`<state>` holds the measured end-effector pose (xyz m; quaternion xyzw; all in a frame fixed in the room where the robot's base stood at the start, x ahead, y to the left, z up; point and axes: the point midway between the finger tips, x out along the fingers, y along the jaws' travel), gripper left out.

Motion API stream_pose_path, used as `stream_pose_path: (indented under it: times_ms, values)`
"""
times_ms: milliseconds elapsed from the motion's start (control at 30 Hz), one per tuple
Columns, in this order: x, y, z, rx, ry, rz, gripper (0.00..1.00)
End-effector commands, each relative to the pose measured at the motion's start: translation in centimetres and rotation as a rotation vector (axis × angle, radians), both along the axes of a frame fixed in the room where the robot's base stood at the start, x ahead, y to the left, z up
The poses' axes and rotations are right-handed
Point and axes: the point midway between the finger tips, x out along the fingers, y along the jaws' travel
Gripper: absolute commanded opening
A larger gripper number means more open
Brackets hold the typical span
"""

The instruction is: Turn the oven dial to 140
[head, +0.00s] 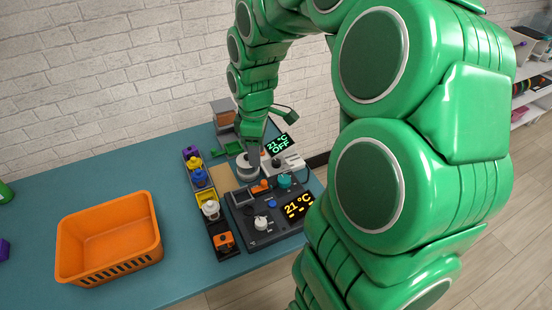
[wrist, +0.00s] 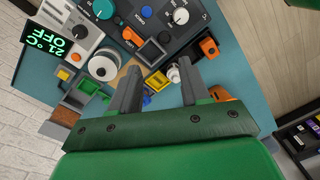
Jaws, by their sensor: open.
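A dark control panel (head: 245,238) stands on the teal table with a yellow 21 °C display (head: 299,206). It carries a white dial (head: 261,222) and a teal dial (head: 285,181); in the wrist view the white dial (wrist: 181,16) and the teal dial (wrist: 103,8) are near the top edge. Behind it, a pale unit with a black knob (wrist: 81,31) has a green display (wrist: 45,40) reading 21 °C OFF. I cannot tell which unit is the oven, nor read dial marks. My gripper (wrist: 158,84) is open and empty above the table behind the panel, apart from the dials.
A narrow black tray (head: 219,241) with several coloured pieces lies left of the panel. An orange basket (head: 108,262) stands farther left on the table (head: 180,294). A brick wall is behind.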

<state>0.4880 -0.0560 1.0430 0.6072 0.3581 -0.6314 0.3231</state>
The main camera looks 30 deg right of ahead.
Motion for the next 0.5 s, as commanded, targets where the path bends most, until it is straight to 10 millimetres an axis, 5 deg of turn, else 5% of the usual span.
stream_pose_path:
  times_ms: [500]
  values:
    - [10.0,-6.7,-7.8,0.012,-0.047,0.354,0.46]
